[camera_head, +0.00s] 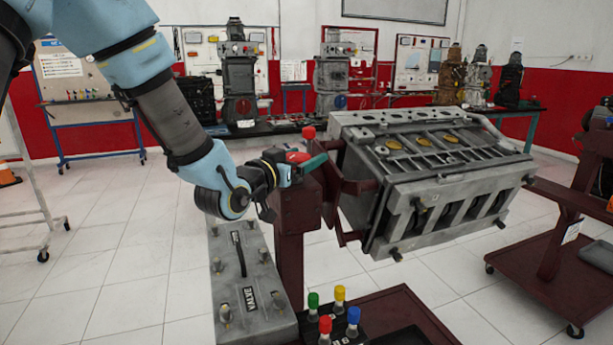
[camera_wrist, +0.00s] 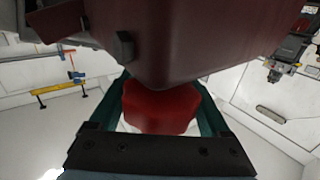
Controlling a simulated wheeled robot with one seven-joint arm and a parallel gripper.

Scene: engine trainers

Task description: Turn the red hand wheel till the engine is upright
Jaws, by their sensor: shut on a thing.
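The grey engine block (camera_head: 440,180) hangs on a dark red stand (camera_head: 297,215), right of the stand's post. It is tilted, with its top face sloping and its side ports facing down and to the right. The red hand wheel (camera_head: 296,157) shows only in part at the post's head. My gripper (camera_head: 305,164) reaches it from the left and is shut on it. In the wrist view, a red piece of the wheel (camera_wrist: 160,107) sits between my two teal fingers. The dark red stand head above it hides the fingertips and the rest of the wheel.
A grey cover marked VALVE (camera_head: 250,280) lies below my arm. Several tools with coloured caps (camera_head: 340,293) stand at the front. Another dark red stand (camera_head: 555,240) is at the right. Engines on a bench (camera_head: 275,128) line the back wall.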

